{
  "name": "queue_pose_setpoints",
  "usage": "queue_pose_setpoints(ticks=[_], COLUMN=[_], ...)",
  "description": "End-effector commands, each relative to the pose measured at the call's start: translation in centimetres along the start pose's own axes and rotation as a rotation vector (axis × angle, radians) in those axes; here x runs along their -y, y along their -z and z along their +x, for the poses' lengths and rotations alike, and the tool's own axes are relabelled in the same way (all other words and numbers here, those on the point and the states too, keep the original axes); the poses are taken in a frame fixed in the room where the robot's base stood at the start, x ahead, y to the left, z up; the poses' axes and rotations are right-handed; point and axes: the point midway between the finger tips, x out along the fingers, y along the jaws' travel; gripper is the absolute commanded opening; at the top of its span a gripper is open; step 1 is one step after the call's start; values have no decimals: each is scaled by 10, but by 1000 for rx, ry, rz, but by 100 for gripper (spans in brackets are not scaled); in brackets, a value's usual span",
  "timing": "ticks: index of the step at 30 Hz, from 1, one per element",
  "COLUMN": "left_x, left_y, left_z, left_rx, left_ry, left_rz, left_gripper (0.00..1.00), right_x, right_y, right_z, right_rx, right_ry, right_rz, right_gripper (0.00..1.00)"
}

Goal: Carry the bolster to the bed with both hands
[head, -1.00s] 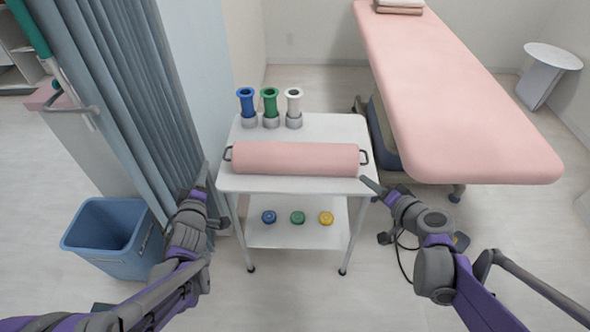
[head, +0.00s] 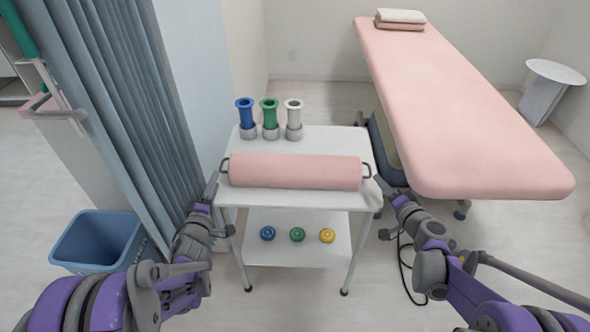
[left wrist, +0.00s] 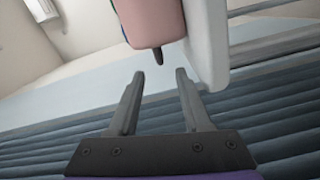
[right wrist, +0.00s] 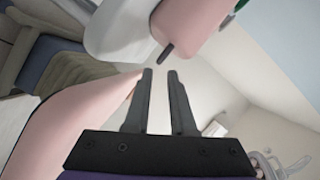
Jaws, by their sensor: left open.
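The pink bolster (head: 295,171) lies across the top of a white trolley (head: 300,200), with a dark handle at each end. Its left end also shows in the left wrist view (left wrist: 152,20) and its right end in the right wrist view (right wrist: 185,22). My left gripper (head: 211,188) is open and empty, just short of the left handle (left wrist: 158,56). My right gripper (head: 382,190) is open and empty, close to the right handle (right wrist: 167,52). Neither touches a handle in the wrist views. The pink bed (head: 450,100) stands behind and to the right.
Blue, green and white spools (head: 269,118) stand at the trolley's back edge. Several small coloured discs (head: 297,234) lie on its lower shelf. A curtain (head: 120,110) and a blue bin (head: 95,240) are at left. Folded towels (head: 400,18) lie at the bed's far end.

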Motion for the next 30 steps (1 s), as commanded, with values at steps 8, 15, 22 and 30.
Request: queue_pose_setpoints(ticks=[8, 15, 22, 30], left_x=[0, 0, 0, 0], left_y=[-1, 0, 0, 0], left_z=[50, 72, 74, 74], left_rx=[1, 0, 0, 0], left_ry=[0, 0, 0, 0], left_rz=[-1, 0, 0, 0], left_gripper=[49, 49, 49, 20], right_x=[0, 0, 0, 0], right_y=[-1, 0, 0, 0], right_z=[51, 72, 74, 74], right_rx=[1, 1, 0, 0], right_ry=[0, 0, 0, 0], right_rz=[0, 0, 0, 0], right_gripper=[23, 23, 23, 0])
